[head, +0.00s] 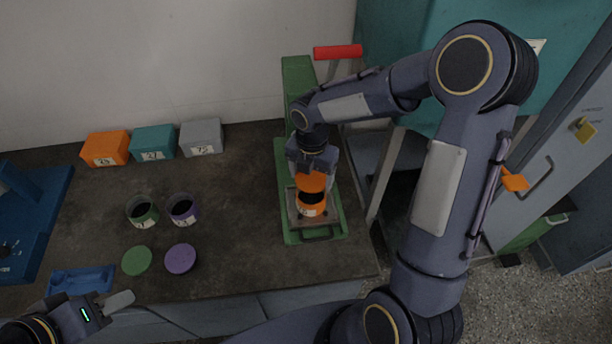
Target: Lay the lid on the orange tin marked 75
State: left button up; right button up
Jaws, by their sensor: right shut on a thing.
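The orange tin (311,210) stands upright on the plate of the green sieve shaker (283,190); its dark mouth shows at the front and its label is too small to read surely. My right gripper (312,172) is shut on the orange lid (311,183). The lid is over the back part of the tin's mouth in the picture; it looks apart from the rim, but I cannot tell the height. My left gripper (122,301) is low at the left front, away from the tin; its jaw opening cannot be made out.
Open green (143,220) and purple (184,218) tins stand left of the shaker, with a green lid (137,260) and purple lid (180,258) before them. Orange (105,150), teal (153,143) and grey (201,137) boxes line the wall. A blue tray (80,280) lies front left.

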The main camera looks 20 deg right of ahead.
notch_tip(320, 180, down, 3)
jog(key=shift+f+b, duration=0.1)
jog(key=shift+b, duration=0.95)
jog(key=shift+f+b, duration=0.4)
jog(key=shift+f, duration=0.3)
jog(key=shift+f, duration=0.5)
dwell(0.4)
jog(key=o, duration=1)
jog(key=shift+r+b, duration=0.3)
jog(key=shift+r, duration=3.65)
